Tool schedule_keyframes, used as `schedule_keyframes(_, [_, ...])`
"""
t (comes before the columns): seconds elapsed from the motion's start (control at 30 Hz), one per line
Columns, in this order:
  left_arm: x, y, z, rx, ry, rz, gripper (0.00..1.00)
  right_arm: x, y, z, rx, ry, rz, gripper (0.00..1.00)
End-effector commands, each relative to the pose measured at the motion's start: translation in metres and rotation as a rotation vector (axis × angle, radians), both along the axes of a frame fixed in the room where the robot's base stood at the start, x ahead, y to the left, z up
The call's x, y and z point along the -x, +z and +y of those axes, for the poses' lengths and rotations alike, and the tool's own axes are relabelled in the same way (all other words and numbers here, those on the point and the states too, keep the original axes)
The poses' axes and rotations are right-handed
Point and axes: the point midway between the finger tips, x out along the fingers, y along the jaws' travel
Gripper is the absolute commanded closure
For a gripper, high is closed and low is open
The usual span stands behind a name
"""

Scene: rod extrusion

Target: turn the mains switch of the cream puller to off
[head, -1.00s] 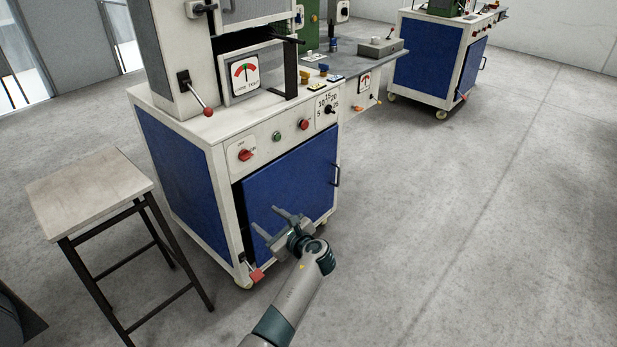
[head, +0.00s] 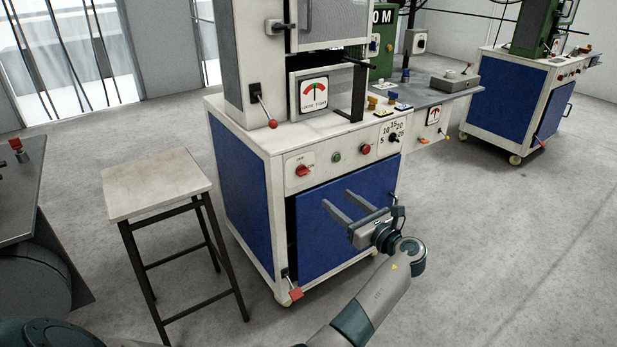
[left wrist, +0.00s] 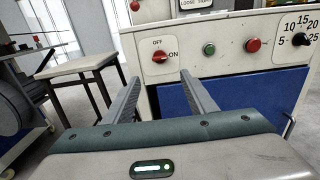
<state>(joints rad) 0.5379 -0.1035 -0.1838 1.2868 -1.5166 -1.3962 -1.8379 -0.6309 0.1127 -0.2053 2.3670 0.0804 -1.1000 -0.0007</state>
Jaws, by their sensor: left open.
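The cream puller (head: 300,130) is a cream cabinet with a blue door. Its mains switch (head: 302,170) is a red rotary knob on the upper left of the front panel. In the left wrist view the switch (left wrist: 160,57) has OFF printed above it and ON to its right, and its handle lies roughly sideways, towards ON. My left gripper (head: 336,192) is open and empty, in front of the blue door, a little below and right of the switch. In the wrist view its fingers (left wrist: 160,77) point towards the panel, apart from the knob. My right gripper is not in view.
A green button (head: 337,157), a red button (head: 365,149) and a numbered dial (head: 393,137) sit right of the switch. A stool (head: 155,183) stands left of the cabinet. Open floor lies to the right.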

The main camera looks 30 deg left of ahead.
Motion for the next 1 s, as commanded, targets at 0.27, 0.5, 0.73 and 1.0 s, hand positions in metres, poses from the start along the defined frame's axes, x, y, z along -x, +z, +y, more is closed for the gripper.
schedule_keyframes(0.27, [-0.015,0.0,0.04,-0.002,0.004,0.0,0.48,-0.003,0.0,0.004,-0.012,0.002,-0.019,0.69])
schedule_keyframes(0.5, [-0.032,0.0,0.08,-0.002,0.002,-0.001,0.48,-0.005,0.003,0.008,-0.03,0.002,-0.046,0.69])
schedule_keyframes(0.73, [-0.047,0.0,0.117,-0.002,0.003,0.0,0.48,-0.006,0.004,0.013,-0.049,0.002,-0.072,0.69])
schedule_keyframes(1.0, [-0.059,-0.001,0.143,0.0,0.001,0.0,0.48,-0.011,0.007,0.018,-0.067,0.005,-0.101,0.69])
